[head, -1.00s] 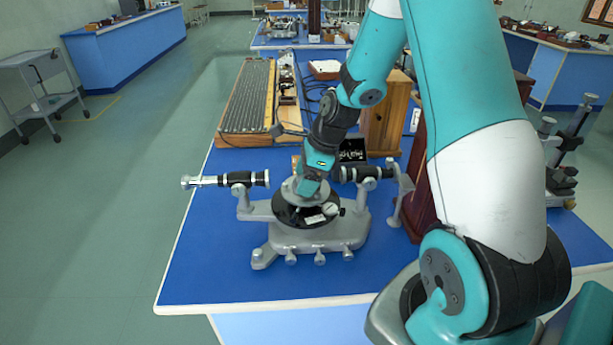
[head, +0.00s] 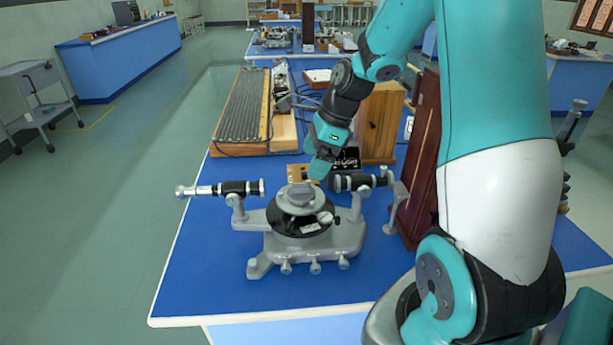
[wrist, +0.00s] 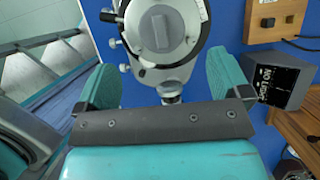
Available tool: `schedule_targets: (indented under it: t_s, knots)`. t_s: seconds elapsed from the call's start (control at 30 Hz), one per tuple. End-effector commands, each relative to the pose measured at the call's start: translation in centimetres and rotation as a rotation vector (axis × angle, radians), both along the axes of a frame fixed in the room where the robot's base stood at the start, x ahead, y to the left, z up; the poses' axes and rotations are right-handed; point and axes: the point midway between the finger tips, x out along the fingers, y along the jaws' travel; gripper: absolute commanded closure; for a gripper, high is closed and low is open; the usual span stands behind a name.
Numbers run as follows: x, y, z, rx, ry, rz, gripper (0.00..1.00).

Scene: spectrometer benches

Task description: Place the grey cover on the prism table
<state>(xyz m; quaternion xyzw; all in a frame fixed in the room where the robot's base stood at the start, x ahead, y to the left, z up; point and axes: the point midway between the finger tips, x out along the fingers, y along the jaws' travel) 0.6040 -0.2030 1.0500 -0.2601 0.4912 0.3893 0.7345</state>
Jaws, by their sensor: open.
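The grey cover (head: 297,199) is a round grey piece with a raised grip bar. It sits on the prism table at the middle of the spectrometer (head: 325,243), above the black disc (head: 284,222). In the wrist view the cover (wrist: 142,34) looks level and roughly centred on the table. My gripper (head: 320,166) is up and behind the cover, apart from it. In the wrist view my gripper (wrist: 160,66) is open and empty, its two teal pads wide apart. The prism table's own surface is mostly hidden under the cover.
The spectrometer's telescope tubes reach out left (head: 220,189) and right (head: 358,182). A black labelled box (head: 347,158), a wooden cabinet (head: 380,122) and a dark red wooden case (head: 420,160) stand behind and right. A ribbed panel (head: 243,104) lies at the back left. The bench front is clear.

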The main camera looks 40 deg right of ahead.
Motion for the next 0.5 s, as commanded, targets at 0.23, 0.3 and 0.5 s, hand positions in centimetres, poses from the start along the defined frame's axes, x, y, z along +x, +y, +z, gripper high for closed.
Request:
schedule_targets:
  t_s: [0.23,0.3,0.5]
  knots:
    - [-0.7,-1.0,3.1,-0.001,-0.002,0.003,0.05]
    - [-0.9,-0.4,3.6,-0.008,-0.012,0.048,0.05]
    - [-2.9,8.1,6.3,-0.104,-0.166,0.625,0.05]
